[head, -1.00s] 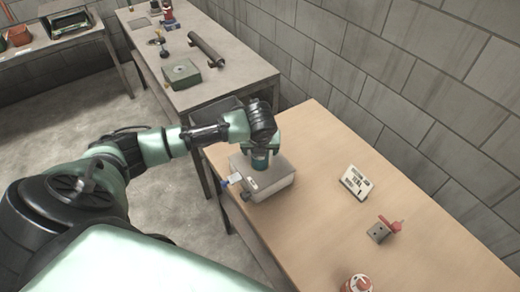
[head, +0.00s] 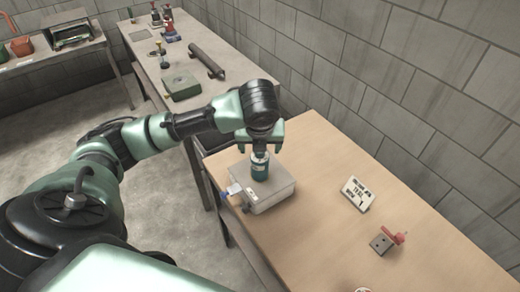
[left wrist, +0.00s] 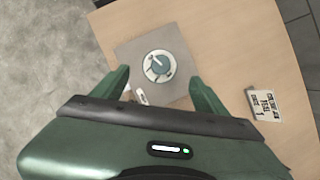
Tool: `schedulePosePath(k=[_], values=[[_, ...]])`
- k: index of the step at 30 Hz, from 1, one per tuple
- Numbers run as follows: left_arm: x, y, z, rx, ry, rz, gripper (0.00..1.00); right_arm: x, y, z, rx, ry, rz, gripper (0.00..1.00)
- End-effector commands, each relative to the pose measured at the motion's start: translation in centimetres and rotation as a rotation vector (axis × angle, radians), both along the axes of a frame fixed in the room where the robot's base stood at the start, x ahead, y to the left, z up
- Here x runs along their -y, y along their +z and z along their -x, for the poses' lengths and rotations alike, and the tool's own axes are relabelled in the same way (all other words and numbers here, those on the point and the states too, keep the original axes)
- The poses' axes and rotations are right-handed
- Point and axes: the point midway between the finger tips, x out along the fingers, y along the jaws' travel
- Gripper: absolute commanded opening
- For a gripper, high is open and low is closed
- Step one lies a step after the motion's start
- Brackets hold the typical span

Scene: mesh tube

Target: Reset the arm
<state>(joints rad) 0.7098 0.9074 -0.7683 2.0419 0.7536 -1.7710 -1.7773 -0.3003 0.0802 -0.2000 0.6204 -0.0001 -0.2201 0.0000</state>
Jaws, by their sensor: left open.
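My left gripper (head: 259,144) is above a grey box (head: 277,196) on the wooden table. Its two fingers are apart, with nothing between them. My right gripper is in neither view.
A white printed sign (head: 357,194) and a red-and-grey part (head: 383,243) rest on the wooden table (head: 330,240). A grey bench (head: 215,92) behind holds a green block (head: 182,86) and a dark tube (head: 207,61). A block wall runs along the right.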

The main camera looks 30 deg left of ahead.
Motion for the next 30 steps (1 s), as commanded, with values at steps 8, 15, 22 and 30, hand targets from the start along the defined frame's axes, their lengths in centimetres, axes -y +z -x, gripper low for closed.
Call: schedulePosePath(k=[8, 15, 22, 30], values=[[0.0, 0.0, 0.0, 0.000, 0.000, 0.000, 0.73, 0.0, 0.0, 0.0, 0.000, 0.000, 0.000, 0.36], [0.5, -0.4, 0.2, 0.003, 0.009, 0.015, 0.73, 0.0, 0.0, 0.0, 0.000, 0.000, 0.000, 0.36], [7.7, -5.5, 3.8, 0.055, 0.282, 0.270, 0.73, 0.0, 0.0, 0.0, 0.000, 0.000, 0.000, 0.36], [14.2, -10.1, 11.6, 0.085, 1.088, 0.713, 0.73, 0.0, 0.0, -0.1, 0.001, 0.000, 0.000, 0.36]])
